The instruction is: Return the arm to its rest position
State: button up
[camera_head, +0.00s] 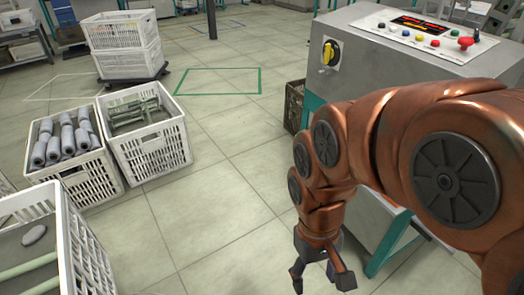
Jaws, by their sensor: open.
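My copper-coloured arm (385,140) comes in from the right edge and bends down in front of the grey machine. My gripper (318,277) hangs at the bottom, right of centre, pointing down over the tiled floor. Its dark fingers are spread apart, and no object shows between them. The lower tips are close to the picture's bottom edge.
A grey control cabinet (375,62) with buttons and a yellow switch stands behind my arm. White crates stand left: one with grey bobbins (66,140), one with green rods (128,112), one nearer (85,262). Stacked crates (122,48) stand farther back. The middle floor is clear.

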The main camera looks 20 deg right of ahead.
notch_tip(320, 180, up, 25)
jog(key=s+p, duration=0.1)
jog(key=p, duration=2.2)
jog(key=shift+s+f+t, duration=0.15)
jog(key=shift+s+t, duration=0.05)
jog(key=shift+t, duration=0.2)
jog(key=shift+c, duration=0.4)
